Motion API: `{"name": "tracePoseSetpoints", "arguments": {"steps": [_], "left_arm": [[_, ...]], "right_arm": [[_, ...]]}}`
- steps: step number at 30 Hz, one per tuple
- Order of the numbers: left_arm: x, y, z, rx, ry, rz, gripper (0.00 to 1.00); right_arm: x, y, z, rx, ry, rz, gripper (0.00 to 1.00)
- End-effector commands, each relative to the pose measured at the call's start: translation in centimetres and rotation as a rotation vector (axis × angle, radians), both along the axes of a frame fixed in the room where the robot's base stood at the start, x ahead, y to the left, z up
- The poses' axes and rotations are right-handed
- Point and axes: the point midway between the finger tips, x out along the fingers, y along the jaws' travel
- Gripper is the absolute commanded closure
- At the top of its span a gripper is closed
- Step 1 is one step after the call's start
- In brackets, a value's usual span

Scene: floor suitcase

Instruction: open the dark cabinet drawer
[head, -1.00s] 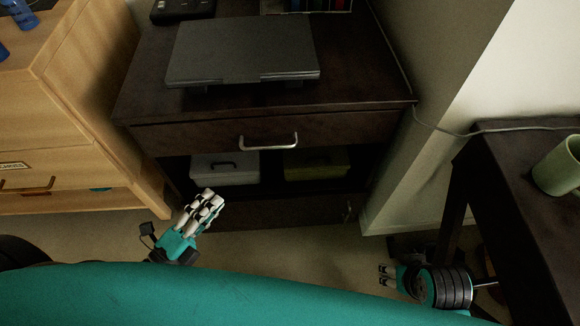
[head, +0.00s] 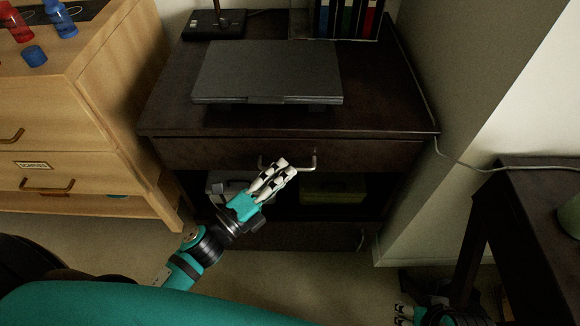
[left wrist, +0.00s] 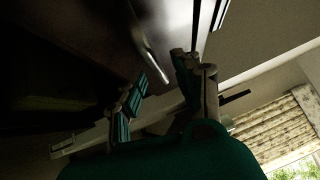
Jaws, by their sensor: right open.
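The dark cabinet (head: 290,121) stands ahead, and its top drawer (head: 210,153) is closed. A silver bar handle (head: 314,161) is on the drawer front. My left gripper (head: 284,171) is at the handle and hides its middle part. In the left wrist view the handle (left wrist: 152,55) shows between or just beyond the parted fingers of my left gripper (left wrist: 165,72); I cannot tell whether they touch it. My right gripper (head: 399,312) is low at the bottom right, partly cut off, open and away from the cabinet.
A closed laptop (head: 268,72) lies on the cabinet top, with books (head: 345,18) behind. A green box (head: 333,188) sits on the open shelf below the drawer. A light wooden dresser (head: 80,110) stands at left, a dark table (head: 530,195) at right. Floor in front is clear.

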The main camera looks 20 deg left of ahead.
Motion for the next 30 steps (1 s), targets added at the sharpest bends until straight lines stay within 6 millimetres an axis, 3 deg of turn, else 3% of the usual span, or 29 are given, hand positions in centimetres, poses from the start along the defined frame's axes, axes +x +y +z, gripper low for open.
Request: {"name": "tracePoseSetpoints", "arguments": {"steps": [6,16,24,30], "left_arm": [[2.0,-1.1,0.3,0.001,0.000,0.000,0.68],[2.3,-1.3,0.3,0.000,0.001,0.000,0.68],[2.3,-1.3,0.3,0.000,0.001,0.001,1.00],[2.2,-1.3,0.2,0.001,0.003,0.001,1.00]], "right_arm": [[0.1,0.0,-0.3,0.000,0.000,0.000,0.53],[0.4,0.1,-0.3,0.001,-0.007,0.001,0.53],[0.3,0.1,-0.3,0.001,-0.003,0.001,0.53],[0.3,0.1,-0.3,0.001,-0.002,0.001,0.53]]}}
